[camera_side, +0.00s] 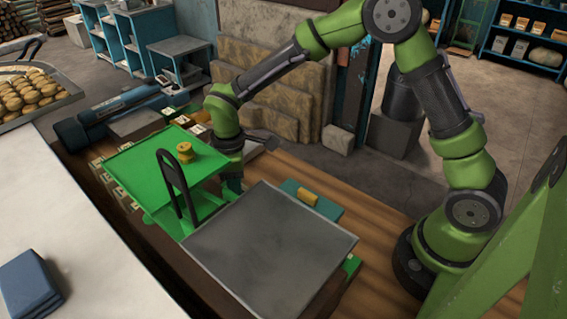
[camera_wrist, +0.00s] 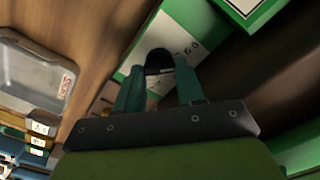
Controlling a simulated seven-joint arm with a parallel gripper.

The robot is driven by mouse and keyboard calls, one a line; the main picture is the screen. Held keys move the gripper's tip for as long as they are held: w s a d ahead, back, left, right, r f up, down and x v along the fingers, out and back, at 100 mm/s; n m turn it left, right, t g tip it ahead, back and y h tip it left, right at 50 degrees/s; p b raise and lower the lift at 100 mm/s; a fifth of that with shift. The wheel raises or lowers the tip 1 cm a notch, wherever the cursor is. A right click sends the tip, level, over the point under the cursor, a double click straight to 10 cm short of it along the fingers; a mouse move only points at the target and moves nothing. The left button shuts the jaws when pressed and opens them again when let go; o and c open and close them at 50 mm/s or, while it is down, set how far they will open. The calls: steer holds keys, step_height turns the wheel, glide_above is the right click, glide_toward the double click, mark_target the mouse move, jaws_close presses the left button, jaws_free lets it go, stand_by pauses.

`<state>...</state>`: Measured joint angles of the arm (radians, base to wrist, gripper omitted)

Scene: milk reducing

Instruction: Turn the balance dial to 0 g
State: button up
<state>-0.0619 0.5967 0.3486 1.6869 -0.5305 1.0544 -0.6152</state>
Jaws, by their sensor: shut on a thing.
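The green balance stands on the wooden bench, with a green tray (camera_side: 150,170) at left and a grey plate (camera_side: 270,242) at right. A brass-coloured weight (camera_side: 185,151) sits on the green tray. My gripper (camera_side: 234,184) reaches down behind the balance, between tray and plate. In the wrist view its teal fingers (camera_wrist: 160,75) are shut on the dark dial knob (camera_wrist: 158,57). The knob stands in front of a white panel (camera_wrist: 170,38) with small marks, on the green body. The marks are too small to read, so the dial's setting cannot be told.
A teal block with a yellow piece (camera_side: 308,196) lies behind the grey plate. Small labelled boxes (camera_side: 104,180) stand left of the balance. In the wrist view a grey metal tray (camera_wrist: 32,70) is at left. A pale counter (camera_side: 60,230) fills the left front.

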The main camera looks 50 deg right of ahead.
steer(key=shift+n, duration=1.1)
steer(key=o, duration=0.8)
steer(key=shift+c, duration=0.2)
step_height(320, 180, up, 17)
